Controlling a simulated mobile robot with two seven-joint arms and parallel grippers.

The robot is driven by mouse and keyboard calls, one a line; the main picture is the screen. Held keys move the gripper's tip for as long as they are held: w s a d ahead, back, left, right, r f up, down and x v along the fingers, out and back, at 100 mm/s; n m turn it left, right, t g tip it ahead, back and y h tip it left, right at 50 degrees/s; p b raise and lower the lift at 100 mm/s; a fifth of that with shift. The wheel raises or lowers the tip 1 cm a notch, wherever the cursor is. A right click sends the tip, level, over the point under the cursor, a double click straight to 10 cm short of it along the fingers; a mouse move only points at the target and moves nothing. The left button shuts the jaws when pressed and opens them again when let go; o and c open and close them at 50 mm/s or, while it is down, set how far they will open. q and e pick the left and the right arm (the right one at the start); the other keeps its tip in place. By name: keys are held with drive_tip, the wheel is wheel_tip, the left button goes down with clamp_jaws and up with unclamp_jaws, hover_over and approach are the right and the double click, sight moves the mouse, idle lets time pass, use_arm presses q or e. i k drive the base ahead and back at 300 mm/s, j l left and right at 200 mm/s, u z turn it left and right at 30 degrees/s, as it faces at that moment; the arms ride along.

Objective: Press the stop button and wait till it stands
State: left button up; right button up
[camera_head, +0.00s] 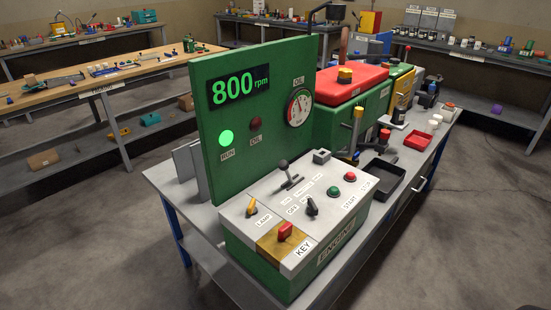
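The red stop button (349,177) sits at the right of the grey top of the green engine control box (290,285), beside its STOP label. The green start button (334,191) is just in front of it, to the left. The green panel behind carries a display (240,87) reading 800 rpm. The RUN lamp (226,138) glows green and the OIL lamp (256,124) is dark red. The oil gauge (299,107) is on the panel's right. Neither of my grippers is in view. Nothing covers the stop button.
The box top also holds a black lever (284,165), a yellow lamp switch (251,207), a black knob (312,206) and a red key (285,231). A green engine with a red cover (350,84) and a black tray (381,174) stand behind. Other workbenches line the walls.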

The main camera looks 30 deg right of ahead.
sight(350, 174)
drive_tip(key=l+z, duration=0.2)
drive_tip(key=z, duration=1.15)
